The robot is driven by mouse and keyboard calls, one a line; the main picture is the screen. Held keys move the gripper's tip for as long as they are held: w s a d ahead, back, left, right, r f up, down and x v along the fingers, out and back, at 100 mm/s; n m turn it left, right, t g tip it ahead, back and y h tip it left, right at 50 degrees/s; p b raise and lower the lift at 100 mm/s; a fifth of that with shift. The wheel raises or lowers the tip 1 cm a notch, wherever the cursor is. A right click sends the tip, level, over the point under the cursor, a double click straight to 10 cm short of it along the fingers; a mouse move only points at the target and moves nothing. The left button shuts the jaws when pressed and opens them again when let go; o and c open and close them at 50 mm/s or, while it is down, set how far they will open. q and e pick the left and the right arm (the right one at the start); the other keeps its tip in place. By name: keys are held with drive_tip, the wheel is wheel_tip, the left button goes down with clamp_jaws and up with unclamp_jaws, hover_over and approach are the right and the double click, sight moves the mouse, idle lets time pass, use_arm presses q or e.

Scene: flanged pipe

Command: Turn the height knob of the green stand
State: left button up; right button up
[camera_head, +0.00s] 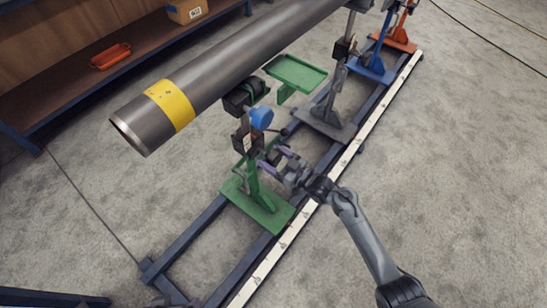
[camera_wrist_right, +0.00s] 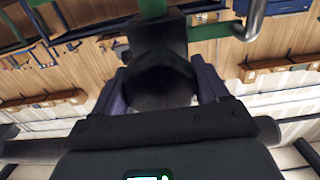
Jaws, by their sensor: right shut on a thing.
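The green stand (camera_head: 268,218) is bolted on the rail frame under the pipe's near end. Its post carries a dark block (camera_head: 244,143) with a label and, higher up, a blue knob (camera_head: 261,118). My right gripper (camera_head: 274,156) is beside the post, just below the blue knob. In the right wrist view a black round knob (camera_wrist_right: 160,85) sits between the purple fingers of my right gripper (camera_wrist_right: 160,92), which are shut on it. The knob's far side and the contact faces are hidden. My left gripper is not in view.
A grey pipe (camera_head: 225,70) with a yellow band runs diagonally above the stand. A green tray (camera_head: 296,73) sticks out beside the stand. Grey (camera_head: 325,124), blue (camera_head: 372,68) and orange (camera_head: 397,39) stands follow along the rail. A bench with an orange tray (camera_head: 110,56) is at left.

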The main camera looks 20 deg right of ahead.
drive_tip(key=shift+r+m+p, duration=0.1)
drive_tip(key=shift+m+p, duration=0.8)
drive_tip(key=m+p, duration=0.2)
drive_tip(key=shift+m, duration=0.3)
drive_tip(key=m+p, duration=0.2)
drive_tip(key=m, duration=0.3)
drive_tip(key=shift+p, duration=0.35)
drive_tip(key=m+p, duration=0.1)
drive_tip(key=m, duration=0.4)
drive_tip(key=shift+m+p, duration=0.3)
drive_tip(key=shift+m, duration=0.1)
drive_tip(key=m+p, duration=0.1)
drive_tip(key=m, duration=0.4)
drive_tip(key=shift+m, duration=0.8)
drive_tip(key=o, duration=1)
